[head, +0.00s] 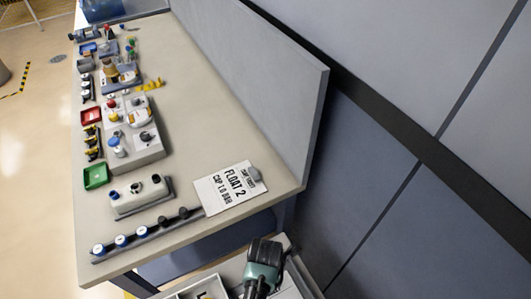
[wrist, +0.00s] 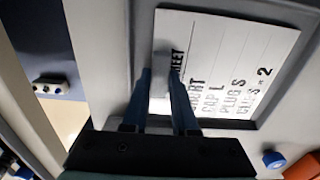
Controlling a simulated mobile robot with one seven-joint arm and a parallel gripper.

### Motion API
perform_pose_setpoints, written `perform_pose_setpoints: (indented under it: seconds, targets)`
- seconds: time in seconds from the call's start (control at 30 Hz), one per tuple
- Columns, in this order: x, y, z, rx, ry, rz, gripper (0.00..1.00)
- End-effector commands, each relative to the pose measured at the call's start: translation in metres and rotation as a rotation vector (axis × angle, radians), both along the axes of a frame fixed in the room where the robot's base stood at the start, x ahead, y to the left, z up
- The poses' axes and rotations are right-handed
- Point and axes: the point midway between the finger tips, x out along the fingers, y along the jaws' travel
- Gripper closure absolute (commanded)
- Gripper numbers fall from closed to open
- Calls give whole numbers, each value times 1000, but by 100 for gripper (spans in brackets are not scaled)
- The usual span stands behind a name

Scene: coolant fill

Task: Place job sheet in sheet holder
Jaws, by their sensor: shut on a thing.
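My gripper (wrist: 162,88) is shut on a grey upright grip piece on the white job sheet (wrist: 215,55). The sheet has printed lines, with "SHEET", "CAP L" and "PLUGS" partly readable, and the fingers cover part of it. A dark border (wrist: 252,123) shows along its lower and right edges; I cannot tell whether this is the sheet holder or shadow. In the head view, my gripper (head: 264,262) is at the bottom, over a grey surface beside the bench end, and the held sheet is hidden there.
Another white card (head: 228,190), reading "FLOAT 2", lies on the near bench end (head: 215,105) with a grey knob. A dark rail with several blue-capped pieces (head: 143,231) lies left of it. Green (head: 96,176) and red (head: 91,116) trays line the left edge. A grey panel bounds the right.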

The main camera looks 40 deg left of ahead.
Motion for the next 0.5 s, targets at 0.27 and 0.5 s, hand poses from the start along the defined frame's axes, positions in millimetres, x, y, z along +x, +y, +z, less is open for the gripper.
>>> perform_pose_setpoints:
  seconds: [0.27, 0.5]
  targets:
    - [0, 0, -3, 0, 0, 0, 72]
    - [0, 0, -2, 0, 0, 0, 44]
